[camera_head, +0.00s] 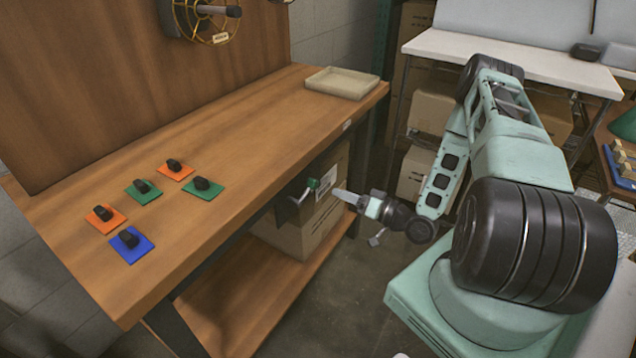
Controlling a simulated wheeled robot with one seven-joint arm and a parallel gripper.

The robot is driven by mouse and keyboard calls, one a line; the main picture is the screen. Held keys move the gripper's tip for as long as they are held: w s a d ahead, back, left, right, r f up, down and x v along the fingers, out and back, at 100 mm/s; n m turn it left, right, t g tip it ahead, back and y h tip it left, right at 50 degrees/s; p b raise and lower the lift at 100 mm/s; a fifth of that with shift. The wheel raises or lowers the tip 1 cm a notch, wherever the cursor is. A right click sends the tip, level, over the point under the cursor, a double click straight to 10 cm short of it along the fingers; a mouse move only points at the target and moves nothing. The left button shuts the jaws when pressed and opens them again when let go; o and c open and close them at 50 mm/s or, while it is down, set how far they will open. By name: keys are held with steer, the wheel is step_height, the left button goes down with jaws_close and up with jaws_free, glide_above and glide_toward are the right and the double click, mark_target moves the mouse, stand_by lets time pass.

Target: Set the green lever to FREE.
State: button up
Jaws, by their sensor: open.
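The green lever (313,183) is a small green-tipped handle on a dark bracket (292,205) at the front side of the workbench, below its top edge. Its FREE marking cannot be read from here. My gripper (341,194) is just right of the lever, with its fingers pointing left towards it. It is open and looks empty. A small gap seems to lie between the fingertips and the green tip; contact cannot be told for certain.
The wooden workbench (240,120) carries several coloured plates with black knobs at left and a beige tray (341,83) at the far right end. A cardboard box (318,225) stands on the lower shelf behind the lever. A white table (540,62) stands behind my arm.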

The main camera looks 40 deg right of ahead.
mark_target(318, 183)
steer(key=x, duration=0.9)
jaws_close()
